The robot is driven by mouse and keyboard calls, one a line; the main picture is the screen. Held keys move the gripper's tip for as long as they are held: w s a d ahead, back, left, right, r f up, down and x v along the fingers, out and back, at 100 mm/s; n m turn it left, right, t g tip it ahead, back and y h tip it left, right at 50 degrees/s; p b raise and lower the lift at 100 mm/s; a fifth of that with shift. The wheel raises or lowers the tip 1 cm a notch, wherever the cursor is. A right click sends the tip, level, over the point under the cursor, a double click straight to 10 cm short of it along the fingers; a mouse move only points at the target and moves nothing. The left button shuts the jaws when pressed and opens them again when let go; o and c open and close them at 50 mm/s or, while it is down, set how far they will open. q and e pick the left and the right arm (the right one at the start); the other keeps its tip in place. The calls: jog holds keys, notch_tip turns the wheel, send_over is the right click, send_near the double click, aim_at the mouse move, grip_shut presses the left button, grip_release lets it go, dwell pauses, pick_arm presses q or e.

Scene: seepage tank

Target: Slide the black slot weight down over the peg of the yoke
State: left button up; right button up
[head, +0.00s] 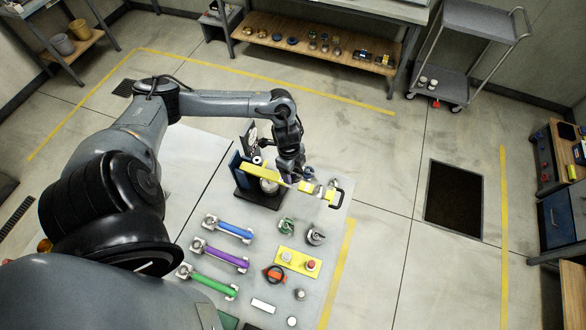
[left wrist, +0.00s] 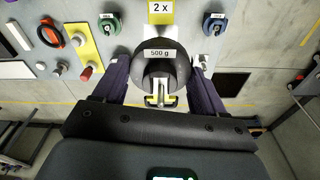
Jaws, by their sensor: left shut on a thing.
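The black slot weight (left wrist: 155,53), a dark disc with a white "500 g" label, sits between the fingers of my left gripper (left wrist: 160,78) in the left wrist view. The gripper is shut on it. A silver upright part, which looks like the peg of the yoke (left wrist: 161,90), and a yellow-edged bracket show at the weight's slot opening. I cannot tell whether the peg is inside the slot or below it. In the head view my left gripper (head: 290,175) is over the yellow beam (head: 260,173) and hides the weight. My right gripper is not in view.
A yellow part with a "2 x" label (left wrist: 160,12) lies beyond the weight. The table holds blue (head: 235,230), purple (head: 226,256) and green (head: 214,285) bars, a yellow button plate (head: 298,262) and an orange-black knob (head: 274,274). A black handle (head: 338,198) is near the right edge.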

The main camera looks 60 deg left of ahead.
aim_at(293, 174)
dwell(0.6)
pick_arm(q)
jog(key=shift+f+b, duration=0.35)
jog(key=shift+f, duration=0.5)
jog(key=shift+f+b, duration=0.55)
jog(key=shift+f, duration=0.45)
jog(key=shift+f+b, duration=0.65)
jog(key=shift+f, duration=0.55)
jog(key=o, duration=1.5)
jog(key=shift+o, duration=0.2)
jog(key=r, duration=0.7)
jog(key=a+r, duration=0.1)
jog(key=r, duration=0.2)
jog(key=shift+s+r+b, duration=0.35)
jog(key=shift+r+b, duration=0.05)
